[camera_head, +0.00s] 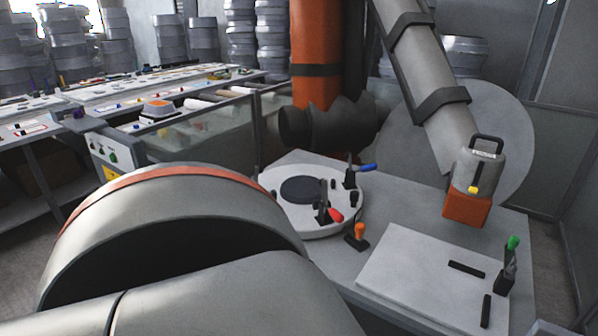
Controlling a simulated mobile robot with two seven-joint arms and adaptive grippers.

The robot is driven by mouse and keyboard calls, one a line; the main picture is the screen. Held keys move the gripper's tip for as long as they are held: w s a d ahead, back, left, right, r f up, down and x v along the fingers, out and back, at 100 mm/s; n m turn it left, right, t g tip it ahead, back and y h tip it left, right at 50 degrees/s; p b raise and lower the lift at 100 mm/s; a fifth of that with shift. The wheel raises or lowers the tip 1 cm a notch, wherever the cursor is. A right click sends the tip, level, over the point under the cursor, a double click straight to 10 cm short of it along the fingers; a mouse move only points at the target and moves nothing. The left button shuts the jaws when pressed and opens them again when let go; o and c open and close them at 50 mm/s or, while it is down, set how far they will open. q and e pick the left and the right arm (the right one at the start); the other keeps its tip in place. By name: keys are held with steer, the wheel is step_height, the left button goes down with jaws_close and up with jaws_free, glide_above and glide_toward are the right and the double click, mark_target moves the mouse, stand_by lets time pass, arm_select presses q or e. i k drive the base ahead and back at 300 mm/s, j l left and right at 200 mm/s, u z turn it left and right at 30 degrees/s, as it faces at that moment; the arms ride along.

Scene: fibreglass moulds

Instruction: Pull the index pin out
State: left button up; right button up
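What looks like the index pin is an orange knob (360,231) standing upright on a small black base beside the front right edge of the round white turntable (285,215). The turntable carries a dark disc (304,190) and clamps with a red handle (336,215) and a blue handle (361,168). A green-tipped black clamp (507,265) stands at the right edge of a pale plate. Neither gripper shows.
The grey bench (420,200) also bears a pale plate (405,265) with black bars and a grey-and-orange handled block (472,185). A grey pipe (428,80), large grey disc (510,130) and orange column (316,50) stand behind. Cluttered tables (100,95) lie left.

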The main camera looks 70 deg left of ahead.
mark_target(360, 227)
steer(key=u, duration=1.55)
